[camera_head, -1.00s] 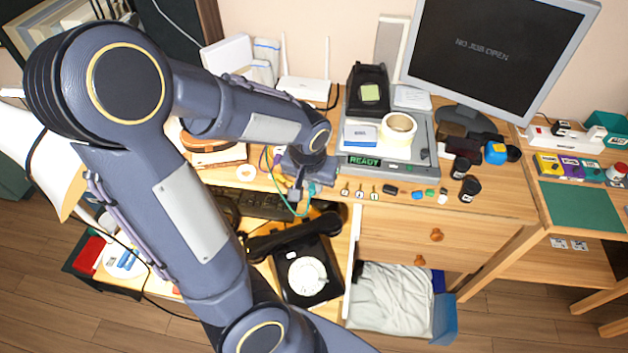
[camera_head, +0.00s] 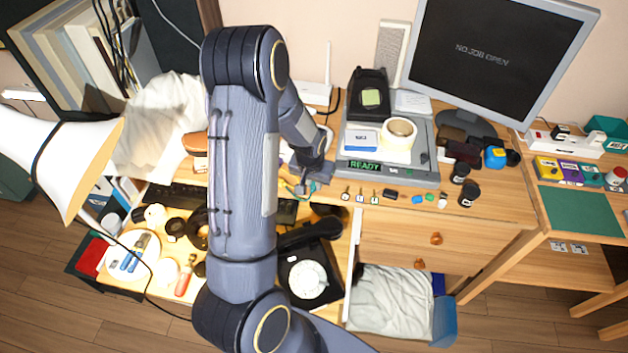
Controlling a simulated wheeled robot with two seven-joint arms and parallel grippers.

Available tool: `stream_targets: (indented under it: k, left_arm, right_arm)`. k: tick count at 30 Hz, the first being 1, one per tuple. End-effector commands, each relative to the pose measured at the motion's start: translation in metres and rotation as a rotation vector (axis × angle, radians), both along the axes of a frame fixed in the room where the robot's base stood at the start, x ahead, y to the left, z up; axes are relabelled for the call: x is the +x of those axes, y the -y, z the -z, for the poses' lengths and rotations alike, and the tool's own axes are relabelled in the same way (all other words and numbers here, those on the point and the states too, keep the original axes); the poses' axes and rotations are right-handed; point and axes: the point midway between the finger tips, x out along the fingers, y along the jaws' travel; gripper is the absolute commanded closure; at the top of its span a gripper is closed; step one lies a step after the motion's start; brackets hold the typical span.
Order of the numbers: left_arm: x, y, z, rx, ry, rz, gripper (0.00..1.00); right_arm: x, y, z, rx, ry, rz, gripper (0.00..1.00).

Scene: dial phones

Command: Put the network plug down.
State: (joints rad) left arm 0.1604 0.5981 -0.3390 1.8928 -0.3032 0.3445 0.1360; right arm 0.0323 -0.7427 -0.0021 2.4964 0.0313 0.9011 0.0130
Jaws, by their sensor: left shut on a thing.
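My left gripper (camera_head: 303,188) is low over the desk's front edge, left of the row of small keys. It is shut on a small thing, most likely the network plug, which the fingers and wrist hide. A short bit of teal cable (camera_head: 285,184) shows beside the fingers. I cannot tell whether the plug touches the desk. My right gripper is not in view.
A black dial phone (camera_head: 308,277) and a dark keyboard (camera_head: 170,196) lie on the lower shelf in front. The grey READY device (camera_head: 425,165) stands to the right, with several small keys and caps before it. A drawer (camera_head: 390,290) holding white cloth is open.

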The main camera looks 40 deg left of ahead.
Motion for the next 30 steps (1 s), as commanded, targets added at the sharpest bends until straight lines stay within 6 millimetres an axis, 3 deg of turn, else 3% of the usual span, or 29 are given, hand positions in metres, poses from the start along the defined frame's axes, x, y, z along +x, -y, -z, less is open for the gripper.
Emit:
stream_targets:
  k: [10,11,15,24,30]
  left_arm:
    - [0.0,0.0,0.005,0.0,0.001,0.0,0.97]
    - [0.0,0.0,0.004,0.0,0.001,0.0,0.82]
    - [0.0,0.0,0.003,0.0,0.0,0.0,0.64]
    - [0.0,0.0,0.001,0.0,0.0,0.0,0.63]
    - [-0.002,0.001,-0.019,0.001,0.006,0.001,0.63]
  right_arm:
    - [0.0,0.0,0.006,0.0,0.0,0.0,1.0]
    - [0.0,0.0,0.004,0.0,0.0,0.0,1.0]
    - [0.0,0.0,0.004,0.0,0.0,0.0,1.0]
    - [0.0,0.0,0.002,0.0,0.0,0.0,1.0]
    - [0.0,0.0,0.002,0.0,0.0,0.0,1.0]
